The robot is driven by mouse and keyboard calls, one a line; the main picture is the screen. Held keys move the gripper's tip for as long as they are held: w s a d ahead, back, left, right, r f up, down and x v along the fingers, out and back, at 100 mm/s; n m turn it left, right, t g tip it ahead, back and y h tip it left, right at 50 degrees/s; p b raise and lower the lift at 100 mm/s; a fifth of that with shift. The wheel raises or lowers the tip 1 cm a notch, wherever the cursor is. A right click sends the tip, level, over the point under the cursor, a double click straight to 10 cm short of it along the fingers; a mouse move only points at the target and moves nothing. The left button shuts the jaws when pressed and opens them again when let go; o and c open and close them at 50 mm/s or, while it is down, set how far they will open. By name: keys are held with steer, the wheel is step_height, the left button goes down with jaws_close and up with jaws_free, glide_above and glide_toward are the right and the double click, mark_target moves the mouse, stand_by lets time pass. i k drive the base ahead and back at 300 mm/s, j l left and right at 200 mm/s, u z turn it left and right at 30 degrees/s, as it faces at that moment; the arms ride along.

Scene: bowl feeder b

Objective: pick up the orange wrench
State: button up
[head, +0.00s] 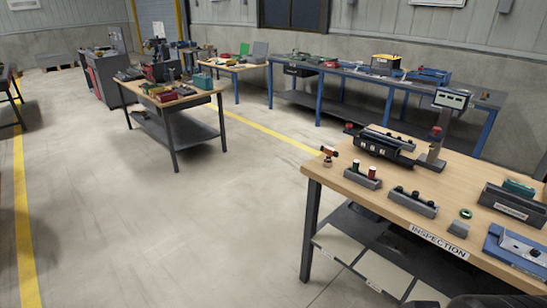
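I cannot make out an orange wrench for certain in the head view. A small orange and dark item (328,151) is at the left end of the inspection bench (345,186), but it is too small to tell what it is. Small tools and parts lie on the further benches, too small to name. My gripper is not in view. A dark rounded shape at the bottom right edge may be part of my own body.
The inspection bench fills the right side, with a dark device (385,149), grey blocks and a blue fixture (515,250). A wooden-topped table (185,103) stands left of centre. A long blue-legged bench (340,75) lines the back wall. The concrete floor (220,220) is clear between them.

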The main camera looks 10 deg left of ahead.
mark_target(327, 162)
steer(key=z, duration=1.9)
steer(key=u, duration=1.9)
steer(key=i+j, duration=0.15)
steer(key=i, duration=0.35)
steer(key=i+j+z, duration=0.1)
steer(key=i, duration=0.4)
steer(key=i+j, duration=0.25)
steer(key=i, duration=0.2)
steer(key=i+j, duration=0.25)
steer(key=i, duration=0.25)
steer(key=i+j+z, duration=0.1)
steer(key=i, duration=0.4)
